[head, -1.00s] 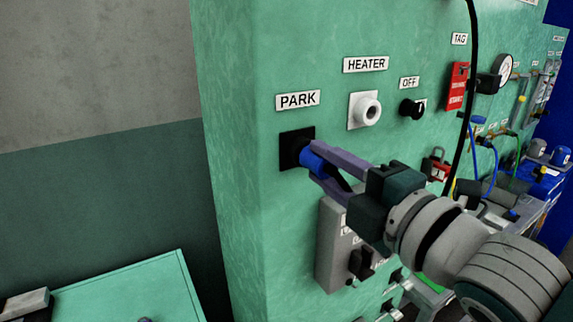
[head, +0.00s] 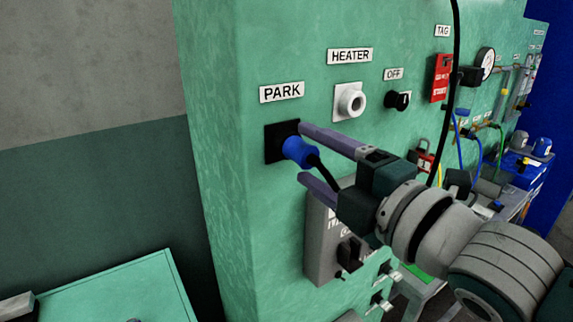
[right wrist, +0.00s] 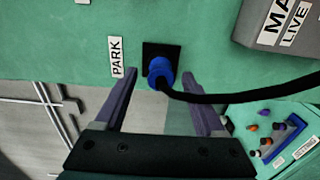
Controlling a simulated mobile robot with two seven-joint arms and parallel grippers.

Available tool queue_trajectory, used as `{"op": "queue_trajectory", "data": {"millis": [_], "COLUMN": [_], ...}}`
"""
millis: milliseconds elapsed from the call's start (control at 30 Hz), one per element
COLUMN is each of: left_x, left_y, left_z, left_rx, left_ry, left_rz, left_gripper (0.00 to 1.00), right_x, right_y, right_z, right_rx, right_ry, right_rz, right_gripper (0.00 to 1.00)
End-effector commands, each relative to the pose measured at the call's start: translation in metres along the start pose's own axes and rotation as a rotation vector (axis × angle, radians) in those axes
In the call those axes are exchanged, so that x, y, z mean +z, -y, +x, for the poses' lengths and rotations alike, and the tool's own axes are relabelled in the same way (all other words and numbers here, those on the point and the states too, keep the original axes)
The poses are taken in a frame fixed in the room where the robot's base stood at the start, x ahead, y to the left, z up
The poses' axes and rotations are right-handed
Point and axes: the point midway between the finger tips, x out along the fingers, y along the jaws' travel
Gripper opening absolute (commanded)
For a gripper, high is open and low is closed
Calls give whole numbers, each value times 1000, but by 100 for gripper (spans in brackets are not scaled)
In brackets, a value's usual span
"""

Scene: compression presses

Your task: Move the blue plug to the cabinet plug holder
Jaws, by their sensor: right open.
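The blue plug (head: 299,151) sits in the black square holder (head: 274,146) under the PARK label on the green cabinet. Its black cable runs from its back end. My right gripper (head: 302,154) is open, with one purple finger above the plug and one below it, both apart from it. In the right wrist view, the blue plug (right wrist: 160,74) shows in the black holder (right wrist: 154,52), between and beyond the fingertips of the open gripper (right wrist: 161,78). My left gripper is not clearly in view.
A white HEATER socket (head: 349,101) is up and right of the plug, with a black OFF knob (head: 397,100) beside it. A grey switch box (head: 322,243) is below. A red tag (head: 440,78), a padlock (head: 424,160) and hoses are further right.

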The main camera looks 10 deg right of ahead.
Motion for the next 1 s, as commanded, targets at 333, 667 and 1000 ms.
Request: {"op": "queue_trajectory", "data": {"millis": [333, 667, 1000], "left_x": [7, 9, 8], "left_y": [-1, -3, -4], "left_z": [22, 28, 28], "left_rx": [1, 7, 8], "left_ry": [0, -1, -1], "left_rz": [-1, -8, -10], "left_gripper": [50, 50, 50], "right_x": [-1, 0, 0], "right_y": [4, 0, 2], "right_z": [-62, -87, -88], "right_rx": [-3, -1, -12], "right_ry": [-2, -1, 8], "right_rz": [-1, 0, 18], "right_gripper": [72, 72, 72]}}
